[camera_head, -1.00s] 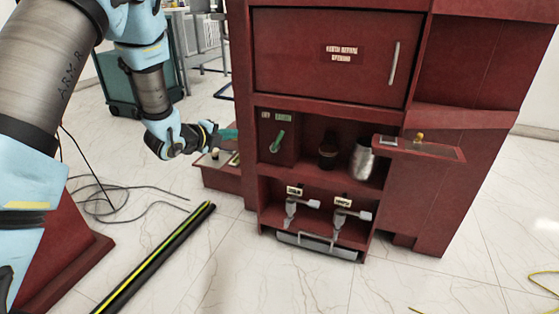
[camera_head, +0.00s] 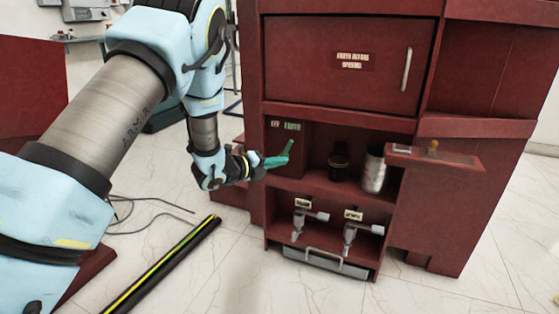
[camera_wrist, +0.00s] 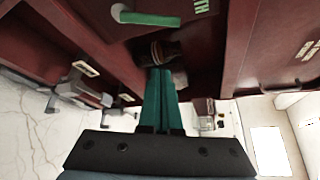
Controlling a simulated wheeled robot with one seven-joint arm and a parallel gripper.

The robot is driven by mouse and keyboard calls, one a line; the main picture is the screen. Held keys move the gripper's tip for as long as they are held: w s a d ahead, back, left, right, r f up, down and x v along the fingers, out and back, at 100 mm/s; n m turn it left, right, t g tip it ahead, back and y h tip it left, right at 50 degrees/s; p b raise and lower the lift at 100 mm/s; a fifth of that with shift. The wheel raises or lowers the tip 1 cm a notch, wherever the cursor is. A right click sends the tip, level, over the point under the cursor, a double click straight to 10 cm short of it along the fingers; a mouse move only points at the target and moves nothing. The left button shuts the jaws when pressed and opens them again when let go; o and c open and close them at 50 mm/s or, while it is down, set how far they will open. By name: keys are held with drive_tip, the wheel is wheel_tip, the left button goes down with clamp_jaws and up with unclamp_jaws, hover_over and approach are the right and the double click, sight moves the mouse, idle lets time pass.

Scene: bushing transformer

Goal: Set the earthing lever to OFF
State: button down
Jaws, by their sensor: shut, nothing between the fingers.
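The earthing lever (camera_head: 289,146) is a small green handle on a red panel at the left of the cabinet's open shelf. It slants, with its lower end toward my gripper. In the wrist view the lever (camera_wrist: 150,18) is a green bar near the top edge. My gripper (camera_head: 284,160) has green fingers and reaches in from the left beside the lever's lower end. In the wrist view the shut, empty fingers (camera_wrist: 160,72) appear below the lever with a visible gap. Contact cannot be told from the head view, where green overlaps green.
Small labels (camera_head: 292,126) sit above the lever; one reads EARTH. A dark cylinder (camera_head: 338,160) and a metal cylinder (camera_head: 374,170) stand on the shelf to the right. Two grey levers (camera_head: 300,222) (camera_head: 350,236) are below. A ledge (camera_head: 440,157) juts out at right.

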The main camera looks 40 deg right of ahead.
sight(288, 147)
drive_tip(key=w+d+b, duration=0.1)
drive_tip(key=w+d, duration=0.2)
drive_tip(key=d, duration=0.3)
drive_tip(key=shift+w+d+b, duration=0.3)
drive_tip(key=shift+b, duration=0.1)
drive_tip(key=shift+w+a+r+n+h+b, duration=0.25)
drive_tip(key=shift+w+n+h+b, duration=0.2)
drive_tip(key=shift+n, duration=0.25)
idle(0.4)
drive_tip(key=shift+w+a+n+g+h+b, duration=0.3)
drive_tip(key=shift+w+n+h+b, duration=0.15)
drive_tip(key=shift+n, duration=0.25)
drive_tip(key=w+n+h+b, duration=0.1)
drive_tip(key=a+n+b, duration=0.1)
drive_tip(key=n, duration=0.1)
drive_tip(key=w+n+h+b, duration=0.1)
drive_tip(key=n, duration=0.1)
drive_tip(key=shift+w+a+r+h, duration=0.1)
drive_tip(key=shift+w+a+h, duration=0.1)
drive_tip(key=shift+w+h, duration=0.15)
drive_tip(key=shift+w+a, duration=0.1)
drive_tip(key=shift+w, duration=0.1)
